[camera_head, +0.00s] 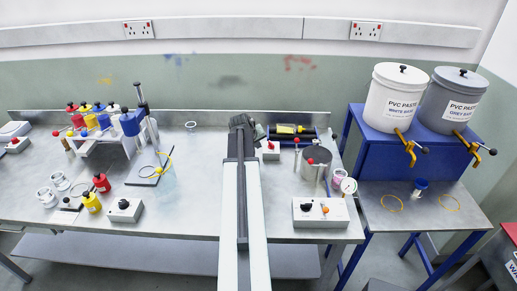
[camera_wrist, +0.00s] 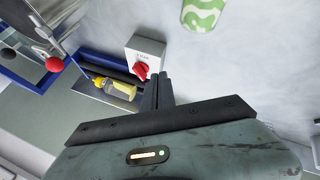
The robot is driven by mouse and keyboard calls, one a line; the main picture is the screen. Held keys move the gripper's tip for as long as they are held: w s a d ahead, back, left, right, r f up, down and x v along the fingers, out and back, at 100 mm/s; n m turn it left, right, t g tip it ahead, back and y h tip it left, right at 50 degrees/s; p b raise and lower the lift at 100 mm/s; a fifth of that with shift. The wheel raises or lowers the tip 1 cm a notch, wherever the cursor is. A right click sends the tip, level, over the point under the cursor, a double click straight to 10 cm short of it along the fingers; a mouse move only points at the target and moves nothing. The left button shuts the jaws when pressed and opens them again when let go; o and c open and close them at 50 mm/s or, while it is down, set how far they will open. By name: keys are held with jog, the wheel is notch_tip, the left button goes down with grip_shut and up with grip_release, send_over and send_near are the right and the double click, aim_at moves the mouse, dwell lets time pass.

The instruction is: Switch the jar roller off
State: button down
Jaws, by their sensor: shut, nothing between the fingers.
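The jar roller (camera_head: 312,132) is at the back of the bench, right of my gripper. It has dark rollers in a blue frame, and a yellow-capped jar (camera_head: 290,129) lies on it. In the wrist view the roller (camera_wrist: 88,66) and the jar (camera_wrist: 121,88) lie left of my fingers. A white switch box (camera_head: 270,151) with a red knob stands just in front of the roller. The wrist view shows the box (camera_wrist: 149,52) and its red knob (camera_wrist: 141,71) close by the fingertips. My gripper (camera_wrist: 160,75) is shut and empty; contact with the knob cannot be told.
A steel pot (camera_head: 315,165) with a red-knobbed rod stands right of the switch box. A white box with an orange knob (camera_head: 322,212) sits in front. Left are a bottle rack (camera_head: 100,140) and another switch box (camera_head: 125,210). The bench's left-middle is fairly clear.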

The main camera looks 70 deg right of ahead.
aim_at(271, 148)
jog(key=b+x, duration=0.3)
jog(key=x, duration=0.3)
jog(key=shift+s+d, duration=0.1)
jog(key=shift+s+d+r, duration=0.35)
jog(key=shift+s+d, duration=0.45)
jog(key=shift+d, duration=0.05)
jog(key=shift+s+d, duration=0.35)
jog(key=shift+s, duration=0.25)
